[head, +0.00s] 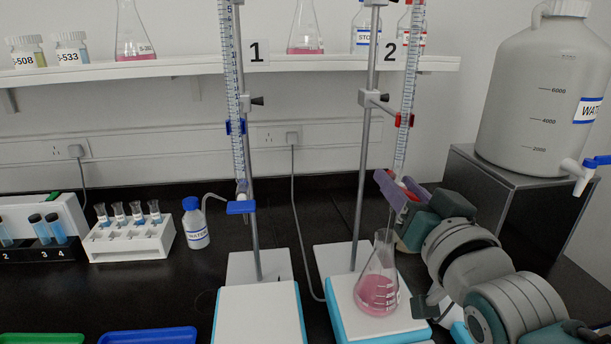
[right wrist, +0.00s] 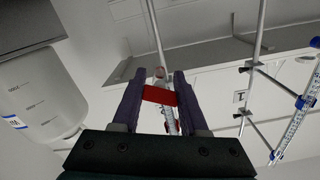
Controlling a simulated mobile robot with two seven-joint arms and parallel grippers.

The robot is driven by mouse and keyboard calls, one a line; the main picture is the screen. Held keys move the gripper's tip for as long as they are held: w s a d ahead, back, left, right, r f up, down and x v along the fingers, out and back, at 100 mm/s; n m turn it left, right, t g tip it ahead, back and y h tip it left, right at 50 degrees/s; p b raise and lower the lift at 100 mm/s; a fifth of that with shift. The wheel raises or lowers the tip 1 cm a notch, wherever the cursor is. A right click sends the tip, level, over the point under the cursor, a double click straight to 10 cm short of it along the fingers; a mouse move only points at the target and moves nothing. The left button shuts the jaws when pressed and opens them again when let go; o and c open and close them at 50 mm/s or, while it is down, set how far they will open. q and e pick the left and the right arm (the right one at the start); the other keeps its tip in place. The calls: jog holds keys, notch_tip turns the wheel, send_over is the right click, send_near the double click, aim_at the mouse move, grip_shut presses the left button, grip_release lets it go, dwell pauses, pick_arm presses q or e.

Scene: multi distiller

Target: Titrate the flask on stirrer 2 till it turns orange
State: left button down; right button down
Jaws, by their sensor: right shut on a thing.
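A conical flask (head: 377,294) with pink liquid stands upright on the white top of stirrer 2 (head: 345,292). The burette at stand 2 (head: 405,110) hangs above it, its lower end hidden behind my right gripper. My right gripper (head: 400,192) reaches in from the right at the burette's stopcock, just above the flask's neck. In the right wrist view its purple fingers (right wrist: 160,98) are closed on the red stopcock handle (right wrist: 158,95), which lies across between them. My left gripper is out of view.
Stand 1 with its blue-tap burette (head: 234,100) and stirrer 1 (head: 258,315) are to the left. A large water carboy (head: 540,95) sits on a dark box at right. A wash bottle (head: 195,228) and tube rack (head: 130,240) stand farther left.

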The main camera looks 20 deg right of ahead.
jog(key=n, duration=0.3)
jog(key=shift+n, duration=1.4)
jog(key=shift+c, duration=2.2)
grip_release()
jog(key=v, duration=1)
jog(key=shift+w+a, duration=0.1)
